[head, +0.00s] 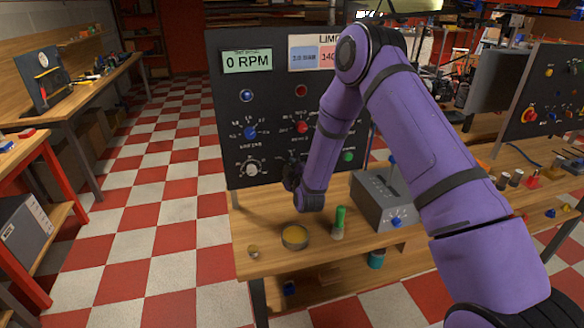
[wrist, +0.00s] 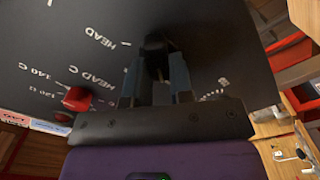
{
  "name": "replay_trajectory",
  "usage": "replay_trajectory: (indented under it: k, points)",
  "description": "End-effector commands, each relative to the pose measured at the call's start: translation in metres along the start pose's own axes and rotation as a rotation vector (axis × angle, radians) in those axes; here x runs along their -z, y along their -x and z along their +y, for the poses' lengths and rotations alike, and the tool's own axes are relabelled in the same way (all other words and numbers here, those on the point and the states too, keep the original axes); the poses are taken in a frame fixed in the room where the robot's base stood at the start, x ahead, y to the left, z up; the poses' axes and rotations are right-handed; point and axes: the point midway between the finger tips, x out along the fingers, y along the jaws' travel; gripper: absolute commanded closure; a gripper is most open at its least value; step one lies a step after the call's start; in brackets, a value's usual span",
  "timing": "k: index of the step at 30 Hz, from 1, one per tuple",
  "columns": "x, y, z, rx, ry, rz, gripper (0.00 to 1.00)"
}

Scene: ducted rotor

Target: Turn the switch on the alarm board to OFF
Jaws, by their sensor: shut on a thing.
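The black upright board (head: 230,108) stands at the back of the bench in the head view, with a 0 RPM display and several coloured knobs. My gripper (head: 290,177) is at the lower middle of the board, beside the white dial. In the wrist view my gripper (wrist: 155,80) is right at the board face (wrist: 200,30). Its two fingers are shut on a dark knob (wrist: 155,48), which my arm and gripper hide in the head view. The knob's setting and any OFF label cannot be read.
A red knob (wrist: 77,98) sits left of my fingers in the wrist view. On the bench in front of the board are a round tin (head: 294,237), a green-topped cylinder (head: 339,221) and a grey box (head: 375,203). Another black board (head: 541,85) stands at the right.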

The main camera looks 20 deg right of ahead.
Motion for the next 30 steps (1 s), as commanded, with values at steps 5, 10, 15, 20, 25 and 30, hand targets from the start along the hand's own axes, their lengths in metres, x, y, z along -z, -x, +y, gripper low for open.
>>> replay_trajectory:
  k: [5, 10, 15, 20, 25, 30]
  points:
    - [0.0002, 0.0001, 0.001, 0.0, -0.12, 0.0, 1.0]
    - [-0.0001, 0.0002, 0.0023, 0.0, -0.275, 0.0, 1.0]
    - [-0.0008, 0.0001, 0.0038, 0.0, -0.438, 0.0, 1.0]
    - [-0.0016, 0.0002, 0.0049, 0.0, -0.587, 0.0, 1.0]
    - [-0.002, 0.0002, 0.0056, 0.001, -0.726, 0.0, 1.0]
    - [-0.0031, 0.0002, 0.0064, 0.0, -0.836, 0.0, 1.0]
